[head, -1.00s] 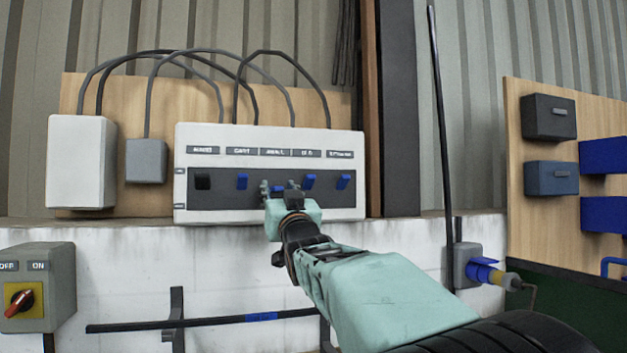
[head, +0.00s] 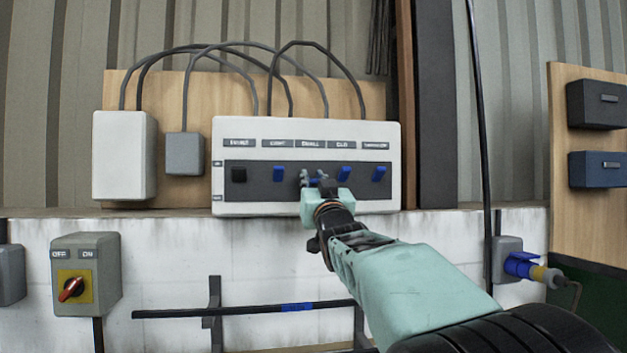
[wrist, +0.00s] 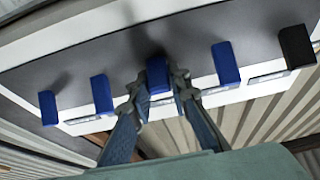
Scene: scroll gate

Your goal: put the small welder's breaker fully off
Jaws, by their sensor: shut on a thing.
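The breaker panel (head: 306,208) is a white box on a wooden board, with a dark strip holding one black and several blue levers under small labels. The middle blue lever (wrist: 157,76) sits under a label that seems to read "SMALL". My gripper (head: 312,180) is at this middle lever, and in the wrist view its fingers (wrist: 158,96) are closed on both sides of it. In the head view the fingers hide most of that lever, so its exact position is hard to tell. The neighbouring blue levers (head: 278,174) and (head: 344,174) look alike and stand apart from the fingers.
The black lever (head: 238,175) is at the panel's left end. A grey switch box (head: 86,275) with a red knob is at lower left. A horizontal black bar (head: 245,310) runs below the panel. A blue plug (head: 522,265) sits at right.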

